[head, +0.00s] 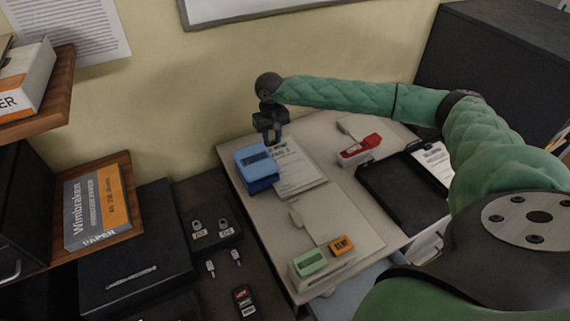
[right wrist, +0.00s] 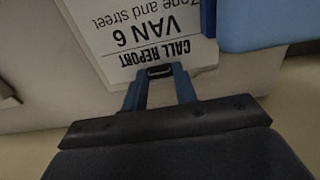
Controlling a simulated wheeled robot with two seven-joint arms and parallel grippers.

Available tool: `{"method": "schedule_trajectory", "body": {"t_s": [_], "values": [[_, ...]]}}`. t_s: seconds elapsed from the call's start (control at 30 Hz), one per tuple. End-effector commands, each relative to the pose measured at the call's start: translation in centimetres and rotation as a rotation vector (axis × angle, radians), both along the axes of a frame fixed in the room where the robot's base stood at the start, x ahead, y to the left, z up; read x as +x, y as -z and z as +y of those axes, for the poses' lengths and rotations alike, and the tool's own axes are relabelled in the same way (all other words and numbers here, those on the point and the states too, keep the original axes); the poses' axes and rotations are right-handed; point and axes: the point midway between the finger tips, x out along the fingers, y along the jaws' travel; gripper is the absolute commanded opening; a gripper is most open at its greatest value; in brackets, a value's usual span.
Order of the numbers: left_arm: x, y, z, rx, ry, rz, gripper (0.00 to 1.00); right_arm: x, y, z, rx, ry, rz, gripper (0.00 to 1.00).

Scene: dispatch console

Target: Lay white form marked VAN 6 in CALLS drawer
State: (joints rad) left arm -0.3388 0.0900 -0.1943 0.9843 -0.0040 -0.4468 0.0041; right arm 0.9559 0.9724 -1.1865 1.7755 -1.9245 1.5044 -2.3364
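The white form (head: 293,165) lies on the pale desk top, against the right side of a blue block-like item (head: 256,167). In the right wrist view the form (right wrist: 135,25) reads CALL REPORT, VAN 6, upside down. My right gripper (head: 270,138) points down at the form's far edge. In the right wrist view its two fingers (right wrist: 160,83) stand apart, either side of a small dark tab (right wrist: 159,71) at that edge; whether they press on it I cannot tell. My left gripper is out of view. No drawer marked CALLS can be read.
A red stamp-like item (head: 360,149) and a black tray (head: 400,193) with a white sheet are to the right. Green (head: 310,262) and orange (head: 341,245) blocks stand near the front. A dark cabinet with keys is at left; the wall is close behind.

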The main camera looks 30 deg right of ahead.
Motion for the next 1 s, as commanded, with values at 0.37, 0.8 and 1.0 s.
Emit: {"method": "schedule_trajectory", "body": {"t_s": [0.37, 0.8, 1.0], "values": [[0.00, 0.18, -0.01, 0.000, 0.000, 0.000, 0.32, 0.01, 0.02, 0.00, 0.000, 0.000, 0.000, 0.08], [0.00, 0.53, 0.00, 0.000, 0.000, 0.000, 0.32, 0.01, -0.03, -0.01, 0.000, 0.000, 0.000, 0.08], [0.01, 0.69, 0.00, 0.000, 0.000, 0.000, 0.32, 0.01, -0.05, -0.01, 0.000, 0.000, 0.000, 0.08]]}}
